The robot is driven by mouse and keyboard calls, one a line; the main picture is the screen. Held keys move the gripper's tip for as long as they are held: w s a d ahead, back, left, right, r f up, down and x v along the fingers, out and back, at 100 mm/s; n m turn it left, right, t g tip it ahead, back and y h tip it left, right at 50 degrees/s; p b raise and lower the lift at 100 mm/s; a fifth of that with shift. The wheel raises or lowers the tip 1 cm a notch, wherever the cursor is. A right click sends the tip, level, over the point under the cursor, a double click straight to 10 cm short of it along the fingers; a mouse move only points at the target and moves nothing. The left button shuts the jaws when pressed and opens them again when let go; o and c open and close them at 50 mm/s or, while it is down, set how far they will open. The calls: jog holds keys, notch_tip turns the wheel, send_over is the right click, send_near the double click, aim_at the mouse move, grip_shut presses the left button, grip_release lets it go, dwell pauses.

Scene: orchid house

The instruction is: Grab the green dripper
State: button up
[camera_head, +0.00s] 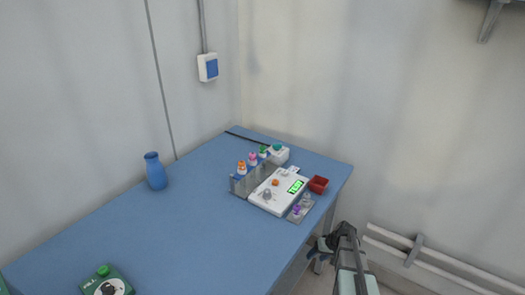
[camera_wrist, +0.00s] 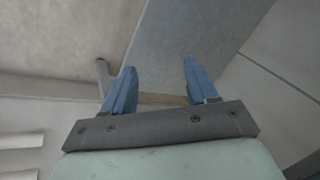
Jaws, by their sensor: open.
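A green-topped dripper (camera_head: 264,151) stands upright in a grey rack (camera_head: 240,187) at the far end of the blue table. A pink-topped one (camera_head: 253,158) and an orange-topped one (camera_head: 241,167) stand in the same rack, nearer the camera. The lower part of the green dripper is hard to make out. My gripper (camera_head: 322,246) is low beside the table's right edge, well away from the rack. In the wrist view my gripper (camera_wrist: 160,66) is open with nothing between its blue fingers. No dripper shows in that view.
A white scale (camera_head: 264,203) with a green display lies right of the rack. Near it are a red box (camera_head: 318,184), a small holder with purple-topped items (camera_head: 297,211) and a white block with a teal top (camera_head: 278,155). A blue vase (camera_head: 155,172) stands left. The table's middle is clear.

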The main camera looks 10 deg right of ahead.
jog(key=w+d+r+n+t, duration=0.15)
jog(key=w+d+r, duration=0.35)
jog(key=d+r, duration=0.5)
jog(key=w+d+r+t+h, duration=0.1)
jog(key=w+d+r+t, duration=0.2)
jog(key=w+d+r, duration=0.5)
jog(key=w+d+r+n+t, duration=0.1)
jog(key=w+d+r+t, duration=0.15)
jog(key=d+r, duration=0.95)
notch_tip(320, 180, up, 26)
jog(key=n+g+h, duration=0.3)
jog(key=n+g, duration=0.6)
jog(key=n, duration=0.8)
send_over(263, 146)
jog(key=f, duration=0.7)
jog(key=shift+s+a+f, duration=0.2)
jog(key=shift+s+f, duration=0.15)
jog(key=shift+w+d+f, duration=0.1)
jog(key=shift+w+f, duration=0.05)
jog(key=shift+f, duration=1.3)
jog(key=shift+w+f, duration=0.15)
jog(key=shift+f, duration=1.25)
